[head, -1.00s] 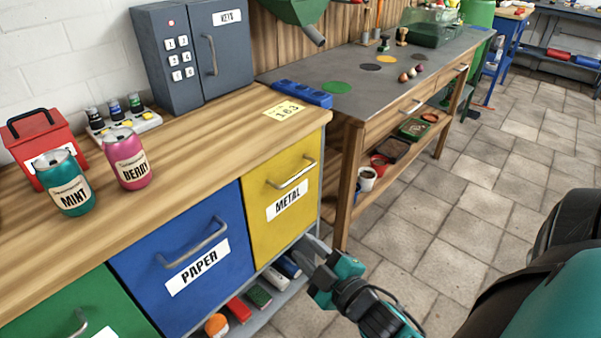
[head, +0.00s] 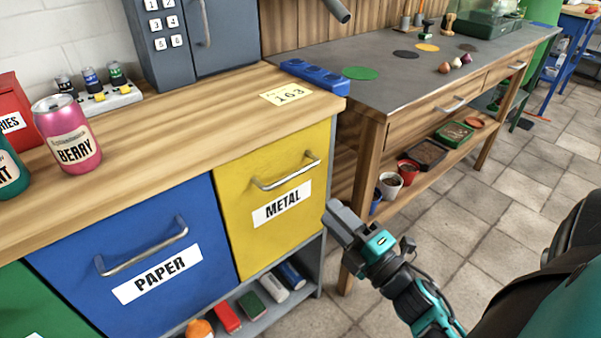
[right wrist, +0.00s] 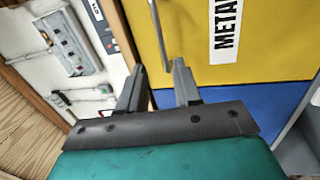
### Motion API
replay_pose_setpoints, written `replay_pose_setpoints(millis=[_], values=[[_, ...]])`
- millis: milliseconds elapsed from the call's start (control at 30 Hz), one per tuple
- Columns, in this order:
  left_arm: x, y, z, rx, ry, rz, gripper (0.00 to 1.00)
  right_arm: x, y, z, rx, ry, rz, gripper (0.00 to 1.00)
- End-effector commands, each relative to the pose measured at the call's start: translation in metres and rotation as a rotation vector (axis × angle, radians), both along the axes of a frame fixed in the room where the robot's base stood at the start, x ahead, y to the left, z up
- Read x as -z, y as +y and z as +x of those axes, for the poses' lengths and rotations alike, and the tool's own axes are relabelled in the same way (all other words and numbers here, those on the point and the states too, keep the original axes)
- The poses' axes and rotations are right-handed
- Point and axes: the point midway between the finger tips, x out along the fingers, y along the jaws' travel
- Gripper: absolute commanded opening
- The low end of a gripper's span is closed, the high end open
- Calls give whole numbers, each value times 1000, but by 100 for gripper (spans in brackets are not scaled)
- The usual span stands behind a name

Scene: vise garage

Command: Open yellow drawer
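The yellow drawer (head: 235,185), labelled METAL, is shut in the cabinet under the wooden worktop. Its silver bar handle (head: 286,174) is above the label. My right gripper (head: 334,214) is to the right of the drawer front in the head view, apart from the handle. In the right wrist view my right gripper (right wrist: 158,68) has its two fingers spread with nothing between them. There the handle (right wrist: 160,35) lies beyond the fingertips, roughly in line with the gap, beside the METAL label. My left gripper is not in view.
The blue PAPER drawer (head: 130,255) is left of the yellow one. An open shelf below holds several small items, including a red one (head: 227,316). A workbench (head: 400,85) with pots stands to the right. The tiled floor in front is clear.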

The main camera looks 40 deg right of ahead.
Motion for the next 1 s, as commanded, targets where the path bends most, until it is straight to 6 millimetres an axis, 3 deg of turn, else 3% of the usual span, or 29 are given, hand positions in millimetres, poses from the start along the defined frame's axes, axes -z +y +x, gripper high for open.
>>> replay_pose_setpoints(millis=[267, 700, 1000], values=[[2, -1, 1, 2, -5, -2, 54, 1, 0, 7, -5, -13, -40, 33], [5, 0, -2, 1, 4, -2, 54, -16, 6, 89, -5, -14, -38, 33], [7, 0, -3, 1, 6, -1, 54, -21, 9, 122, -4, -10, -38, 33]])
